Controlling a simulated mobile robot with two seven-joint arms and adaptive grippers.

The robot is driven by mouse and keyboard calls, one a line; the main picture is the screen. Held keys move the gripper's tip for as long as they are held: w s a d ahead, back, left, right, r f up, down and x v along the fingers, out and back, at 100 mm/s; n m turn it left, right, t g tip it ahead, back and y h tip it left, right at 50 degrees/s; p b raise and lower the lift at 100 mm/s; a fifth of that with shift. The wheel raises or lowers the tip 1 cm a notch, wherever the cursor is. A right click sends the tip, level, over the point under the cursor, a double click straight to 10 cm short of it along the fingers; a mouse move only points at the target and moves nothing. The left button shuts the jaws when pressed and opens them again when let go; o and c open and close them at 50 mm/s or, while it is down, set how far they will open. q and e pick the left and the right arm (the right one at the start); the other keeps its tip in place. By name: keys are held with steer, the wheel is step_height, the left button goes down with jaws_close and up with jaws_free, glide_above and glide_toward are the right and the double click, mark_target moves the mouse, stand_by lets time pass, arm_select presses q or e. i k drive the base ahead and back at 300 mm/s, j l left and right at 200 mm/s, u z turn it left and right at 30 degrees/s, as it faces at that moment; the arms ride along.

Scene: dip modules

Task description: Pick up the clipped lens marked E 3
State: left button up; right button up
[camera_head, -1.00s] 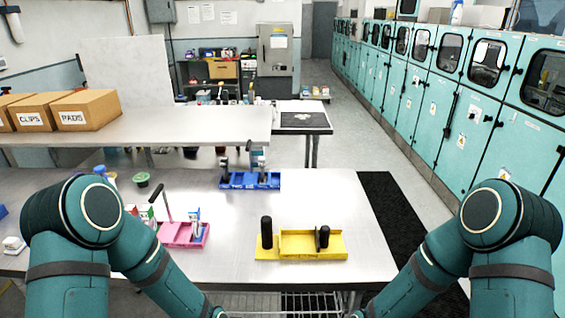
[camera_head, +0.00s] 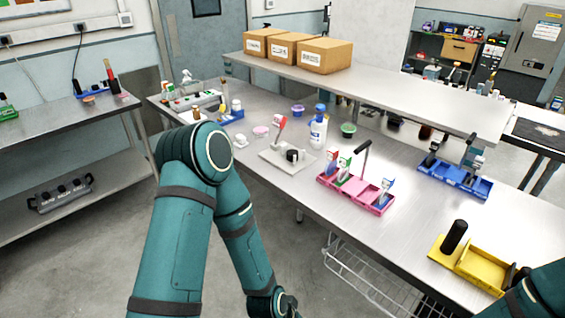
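Several small white upright pieces with coloured parts stand in a pink tray (camera_head: 327,182) on the steel table. One is red and white (camera_head: 331,160), one is green and white (camera_head: 344,168), and one is blue and white (camera_head: 386,189). Their markings are too small to read, so I cannot tell which, if any, is the clipped lens marked E 3. My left arm hangs in front of the table, its wrist at the bottom edge; no gripper fingers show. Only a part of my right arm shows at the lower right; its gripper is out of the frame.
A grey-white plate (camera_head: 275,158) with a red-topped piece and a black knob lies left of the pink tray. A white-blue bottle (camera_head: 318,130) stands behind. A blue tray (camera_head: 460,183) and a yellow tray (camera_head: 492,271) are to the right. A raised shelf (camera_head: 400,94) carries boxes.

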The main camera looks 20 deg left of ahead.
mark_target(333, 153)
steer(key=u, duration=0.35)
steer(key=z, duration=0.5)
steer(key=j+z, duration=0.2)
steer(key=z, duration=0.15)
steer(key=j+z, duration=0.5)
steer(key=z, duration=0.2)
steer(key=j+z, duration=0.25)
steer(key=j, duration=0.2)
steer(key=k+j+z, duration=0.25)
steer(key=j, duration=0.2)
steer(key=i+j, duration=0.05)
